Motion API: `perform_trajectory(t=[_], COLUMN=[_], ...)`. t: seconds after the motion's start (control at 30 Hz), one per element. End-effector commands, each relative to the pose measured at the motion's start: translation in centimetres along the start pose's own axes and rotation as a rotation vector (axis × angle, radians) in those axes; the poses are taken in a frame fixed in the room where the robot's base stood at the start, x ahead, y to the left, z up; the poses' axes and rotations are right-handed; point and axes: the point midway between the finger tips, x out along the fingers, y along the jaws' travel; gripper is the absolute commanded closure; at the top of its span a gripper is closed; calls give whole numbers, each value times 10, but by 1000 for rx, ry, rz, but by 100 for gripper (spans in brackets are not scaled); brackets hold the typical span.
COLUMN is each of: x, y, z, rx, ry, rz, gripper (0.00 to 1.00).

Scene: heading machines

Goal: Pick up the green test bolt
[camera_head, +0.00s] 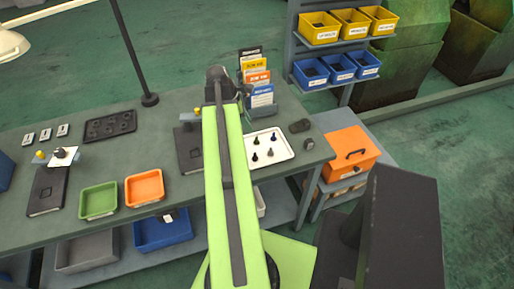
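My green and dark arm reaches up through the middle of the picture over the workbench. My gripper (221,84) is the dark end at its top, near the back of the bench. It is too small and seen from behind, so its fingers do not show clearly. A white tray (284,154) lies on the bench just right of my arm and holds several small dark bolts (270,151). My arm hides part of the bench.
A green tray (98,215) and an orange tray (144,203) sit at the bench's front left. Dark notebooks (46,190), a black holed block (109,126) and a lamp pole (130,45) stand around. Colored booklets (262,97) stand behind the white tray. An orange toolbox (350,146) is to the right.

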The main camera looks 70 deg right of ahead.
Motion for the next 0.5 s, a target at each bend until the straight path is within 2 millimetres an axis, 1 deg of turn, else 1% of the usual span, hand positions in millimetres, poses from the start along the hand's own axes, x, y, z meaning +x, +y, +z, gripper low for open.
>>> perform_trajectory(t=[0.03,0.13,0.23,0.4,0.5], x=[22,42,50,49,61], y=[0,0,0,0,-1], z=[-4,-4,-2,-1,-2], rx=[2,2,0,0,1], ry=[0,0,0,0,0], rz=[0,0,1,1,1], gripper=[64,64,64,64,64])
